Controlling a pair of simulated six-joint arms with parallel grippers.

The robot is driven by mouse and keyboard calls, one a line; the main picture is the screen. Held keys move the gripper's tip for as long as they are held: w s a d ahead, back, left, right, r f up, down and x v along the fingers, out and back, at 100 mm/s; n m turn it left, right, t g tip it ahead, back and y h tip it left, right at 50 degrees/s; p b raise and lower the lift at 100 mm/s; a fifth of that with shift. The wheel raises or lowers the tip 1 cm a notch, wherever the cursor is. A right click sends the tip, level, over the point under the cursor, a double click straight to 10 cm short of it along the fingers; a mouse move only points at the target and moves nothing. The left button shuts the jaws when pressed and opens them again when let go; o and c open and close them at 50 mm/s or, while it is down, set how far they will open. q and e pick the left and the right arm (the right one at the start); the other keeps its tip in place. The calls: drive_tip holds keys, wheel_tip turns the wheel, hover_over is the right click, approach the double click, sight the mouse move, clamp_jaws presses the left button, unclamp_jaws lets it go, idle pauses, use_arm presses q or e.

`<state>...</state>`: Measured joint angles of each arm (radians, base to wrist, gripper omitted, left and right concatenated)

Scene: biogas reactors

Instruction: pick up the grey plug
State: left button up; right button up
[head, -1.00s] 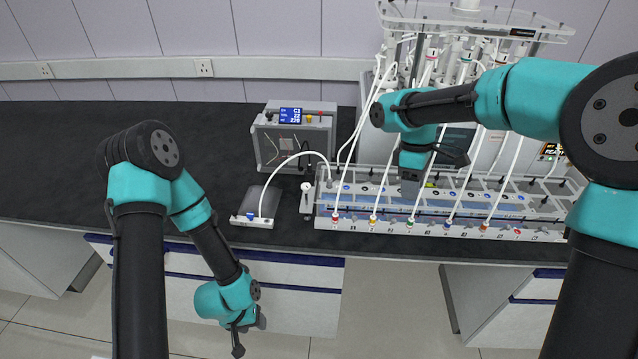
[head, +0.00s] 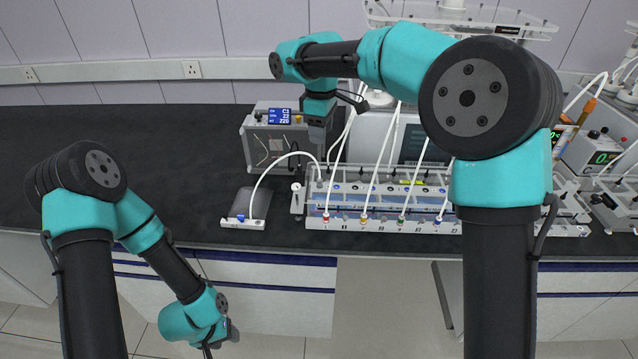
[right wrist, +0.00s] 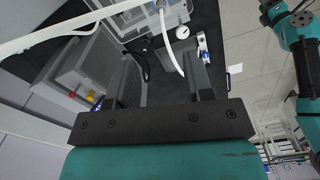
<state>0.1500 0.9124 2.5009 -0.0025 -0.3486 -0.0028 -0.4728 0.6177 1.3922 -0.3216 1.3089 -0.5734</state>
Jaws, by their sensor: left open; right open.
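I cannot make out a grey plug for certain in either view. A dark cable (right wrist: 138,58) lies on the bench beside the grey control box (head: 280,143), partly between my right fingers in the wrist view; its end is unclear. My right gripper (head: 318,130) is open and empty, above the bench at the box's right side. Its two dark fingers (right wrist: 165,85) stand wide apart in the right wrist view. A white tube (right wrist: 171,48) shows between and beyond them. My left gripper (head: 210,345) is open, low in front of the bench and far from these things.
A clear rack (head: 385,196) with tubes ending in coloured plugs stands right of my right gripper. The dark bench (head: 130,150) is clear at left.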

approach(320, 179)
wheel_tip(320, 179, down, 5)
drive_tip(key=shift+w+f, duration=0.1)
drive_tip(key=shift+f, duration=0.1)
idle(0.4)
drive_tip(key=shift+f, duration=2.5)
drive_tip(key=shift+c, duration=0.4)
clamp_jaws()
